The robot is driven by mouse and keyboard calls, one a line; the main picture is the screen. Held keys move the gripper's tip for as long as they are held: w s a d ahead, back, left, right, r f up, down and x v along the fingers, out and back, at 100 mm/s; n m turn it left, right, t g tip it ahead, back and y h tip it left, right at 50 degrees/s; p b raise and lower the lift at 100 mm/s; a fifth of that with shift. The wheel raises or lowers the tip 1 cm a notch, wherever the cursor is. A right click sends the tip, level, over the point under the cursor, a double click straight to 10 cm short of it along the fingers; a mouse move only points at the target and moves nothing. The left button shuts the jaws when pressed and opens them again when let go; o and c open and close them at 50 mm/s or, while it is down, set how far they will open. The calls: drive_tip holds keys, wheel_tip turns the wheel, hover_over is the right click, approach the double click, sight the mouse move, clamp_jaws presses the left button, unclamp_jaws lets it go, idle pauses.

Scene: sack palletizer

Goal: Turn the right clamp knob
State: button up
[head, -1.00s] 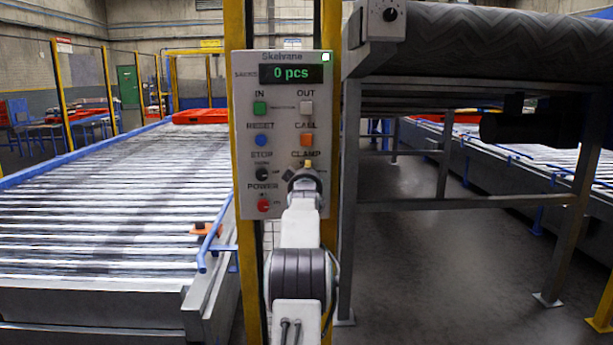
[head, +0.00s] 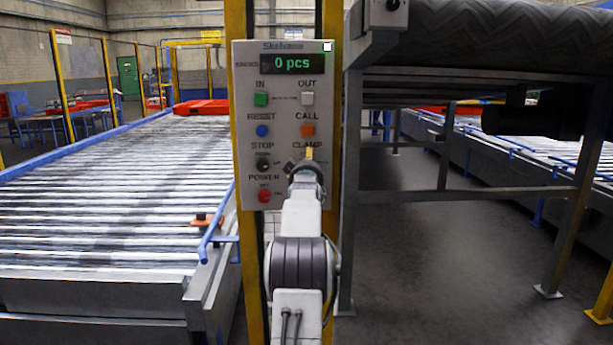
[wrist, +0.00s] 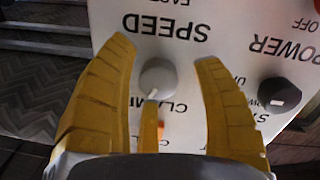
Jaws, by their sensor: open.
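The grey clamp knob (wrist: 158,77) has a pale pointer mark and sits beside the CLAMP label on the panel, which appears upside down in the wrist view. My gripper (wrist: 166,62) is open, with one yellow finger on each side of the knob and a visible gap to both. A narrow yellow part of it stands below the knob in that view. In the head view my gripper (head: 307,160) is in front of the panel's lower right, just under the CLAMP label, and hides the knob there. The control panel (head: 285,130) reads 0 pcs.
A black knob (wrist: 279,95) is beside the right finger; this STOP knob also shows in the head view (head: 263,165). The red POWER button (head: 264,196) is below it. A roller conveyor (head: 100,220) lies left; a raised belt conveyor (head: 480,40) stands right.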

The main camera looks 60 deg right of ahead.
drive_tip(key=v, duration=1.1)
drive_tip(key=shift+a, duration=0.2)
drive_tip(key=shift+s, duration=0.15)
drive_tip(key=shift+w+d+n+p, duration=0.5)
drive_tip(key=shift+w+d, duration=0.5)
drive_tip(key=shift+d, duration=0.75)
drive_tip(key=shift+w+d+n+p, duration=0.25)
drive_tip(key=shift+w+d+n, duration=0.6)
drive_tip(key=shift+d, duration=0.95)
drive_tip(key=shift+w+d+n+p, duration=0.45)
drive_tip(key=shift+w+d, duration=0.7)
drive_tip(key=shift+d, duration=0.6)
